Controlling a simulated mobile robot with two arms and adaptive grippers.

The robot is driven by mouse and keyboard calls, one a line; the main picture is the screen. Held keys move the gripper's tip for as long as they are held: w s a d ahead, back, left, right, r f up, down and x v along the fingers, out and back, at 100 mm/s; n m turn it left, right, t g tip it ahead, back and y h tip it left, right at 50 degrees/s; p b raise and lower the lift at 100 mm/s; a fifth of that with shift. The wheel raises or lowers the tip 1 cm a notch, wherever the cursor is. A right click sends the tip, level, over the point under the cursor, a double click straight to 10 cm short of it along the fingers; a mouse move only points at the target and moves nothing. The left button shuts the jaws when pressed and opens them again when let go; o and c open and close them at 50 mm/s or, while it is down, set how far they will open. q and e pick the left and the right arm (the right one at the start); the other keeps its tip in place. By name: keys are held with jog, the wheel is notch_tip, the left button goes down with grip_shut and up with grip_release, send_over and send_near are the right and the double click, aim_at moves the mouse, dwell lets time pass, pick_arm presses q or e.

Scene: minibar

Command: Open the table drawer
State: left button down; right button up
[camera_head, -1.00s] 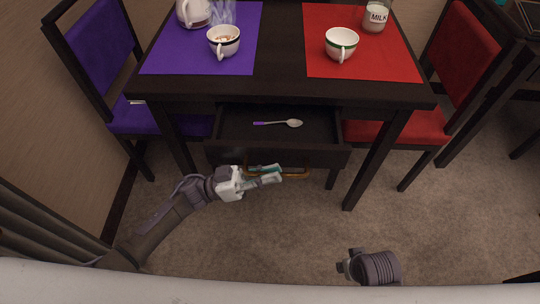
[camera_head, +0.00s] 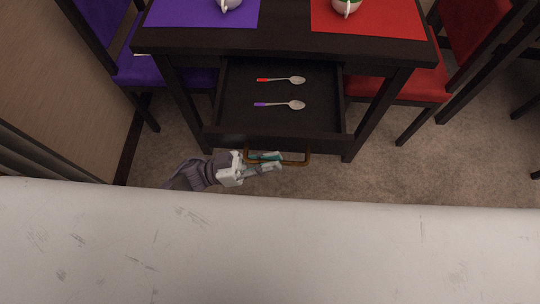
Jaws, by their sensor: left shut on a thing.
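The table drawer (camera_head: 237,112) is pulled out of the dark table (camera_head: 290,42) below its front edge. Inside it lie a spoon with a red handle (camera_head: 282,80) and a spoon with a purple handle (camera_head: 280,104). A brass-coloured handle (camera_head: 306,155) is on the drawer front. My left gripper (camera_head: 274,162) is shut on the handle, near its left and middle part. My right gripper is not in view.
A purple placemat (camera_head: 185,12) and a red placemat (camera_head: 385,20) lie on the table, each with a cup, cut off at the top. A purple chair (camera_head: 135,70) stands at left, a red chair (camera_head: 425,85) at right.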

pick_arm(q)
jog(key=shift+f, duration=0.1)
jog(key=c, duration=1.2)
grip_release()
jog(key=shift+a, duration=0.1)
jog(key=w+v, duration=0.1)
jog(key=v, duration=1)
jog(key=shift+s+a, duration=0.45)
jog(key=shift+s, duration=0.05)
jog(key=shift+f, duration=0.1)
